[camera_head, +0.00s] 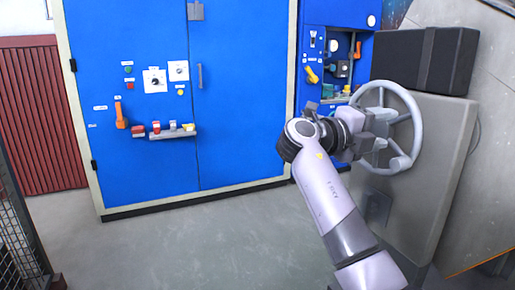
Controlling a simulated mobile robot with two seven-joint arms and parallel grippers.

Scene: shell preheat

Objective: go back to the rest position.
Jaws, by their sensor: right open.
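My right arm reaches in from the lower right. My right gripper (371,128) is open at the left part of the grey handwheel (408,105), in front of its rim. Part of the wheel is hidden behind the gripper, and I cannot tell whether the two touch. The handwheel stands on a grey slanted housing (435,155). My left gripper is not in view.
A large blue cabinet (235,100) with knobs and an orange handle (120,115) stands at the back. A smaller blue panel (313,70) is right of it. A black case (425,58) sits behind the wheel. A mesh fence (18,235) is at left. The grey floor (210,240) is clear.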

